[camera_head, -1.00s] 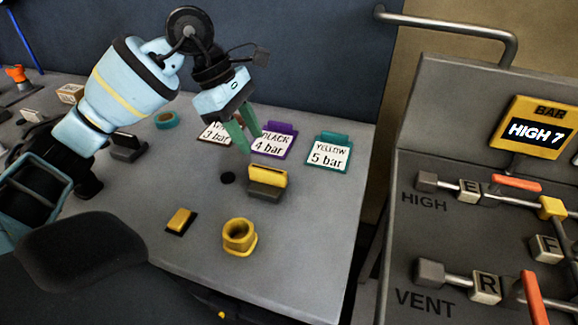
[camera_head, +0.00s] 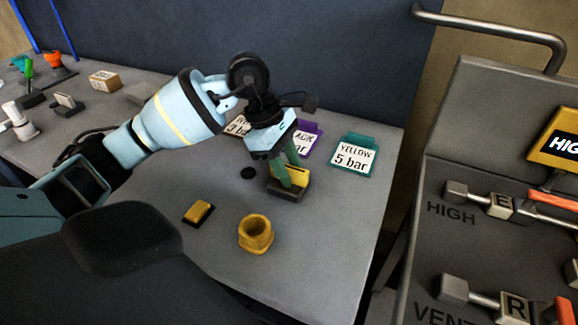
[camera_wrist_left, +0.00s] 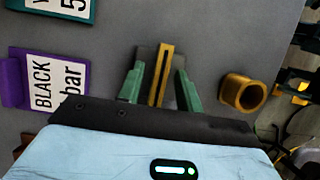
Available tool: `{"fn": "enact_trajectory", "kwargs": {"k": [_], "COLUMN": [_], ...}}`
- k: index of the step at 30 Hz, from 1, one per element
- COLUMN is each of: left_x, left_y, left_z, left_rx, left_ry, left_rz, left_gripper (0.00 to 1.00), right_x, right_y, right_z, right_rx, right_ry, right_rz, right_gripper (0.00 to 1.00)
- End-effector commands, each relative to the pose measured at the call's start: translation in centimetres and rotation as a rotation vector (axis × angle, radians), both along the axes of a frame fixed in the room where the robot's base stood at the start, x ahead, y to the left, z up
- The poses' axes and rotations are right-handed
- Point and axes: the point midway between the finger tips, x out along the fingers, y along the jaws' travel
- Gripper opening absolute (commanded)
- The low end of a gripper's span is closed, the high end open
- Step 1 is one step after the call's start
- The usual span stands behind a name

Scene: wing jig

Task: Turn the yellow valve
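The yellow valve (camera_head: 290,176) is an upright yellow bar on a dark grey block on the grey table. It also shows in the left wrist view (camera_wrist_left: 164,70). My left gripper (camera_head: 286,182) reaches down to it with green fingers. In the left wrist view my left gripper (camera_wrist_left: 160,90) is open, with one finger on each side of the yellow bar. A gap shows between the bar and each finger. In the head view the fingers partly hide the valve. My right gripper is not in view.
A yellow hex socket (camera_head: 256,234) and a small yellow block (camera_head: 198,213) lie nearer on the table. A black disc (camera_head: 247,173) lies left of the valve. A grey valve panel (camera_head: 480,145) stands at right.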

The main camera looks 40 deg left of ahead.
Motion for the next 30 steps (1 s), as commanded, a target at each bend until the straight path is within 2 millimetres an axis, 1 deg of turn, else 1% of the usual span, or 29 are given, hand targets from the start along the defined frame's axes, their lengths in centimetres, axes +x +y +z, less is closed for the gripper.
{"fn": "enact_trajectory", "kwargs": {"k": [3, 10, 11, 18, 19, 26, 30], "left_x": [0.04, 0.05, 0.05, 0.04, 0.04, 0.04, 0.02], "left_y": [-0.18, -0.19, -0.19, -0.17, -0.17, -0.15, -0.13], "left_z": [-0.44, -0.48, -0.47, -0.46, -0.45, -0.43, -0.4], "left_rx": [0.0, 0.0, 0.0, 0.0, 0.0, 0.0, 0.001], "left_ry": [-0.001, -0.001, -0.001, -0.001, -0.001, -0.001, -0.001], "left_rz": [0.0, 0.0, 0.0, 0.0, 0.0, 0.009, 0.043], "left_gripper": [0.35, 0.35, 0.33, 0.01, 0.0, 0.0, 0.0], "right_x": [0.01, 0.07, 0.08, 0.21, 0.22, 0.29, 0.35], "right_y": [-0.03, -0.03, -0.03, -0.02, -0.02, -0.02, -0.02], "right_z": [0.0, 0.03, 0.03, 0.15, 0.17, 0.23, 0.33], "right_rx": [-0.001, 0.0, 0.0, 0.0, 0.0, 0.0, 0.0], "right_ry": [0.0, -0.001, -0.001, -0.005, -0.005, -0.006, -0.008], "right_rz": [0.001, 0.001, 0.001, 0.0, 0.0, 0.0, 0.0], "right_gripper": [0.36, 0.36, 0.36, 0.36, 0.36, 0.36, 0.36]}}
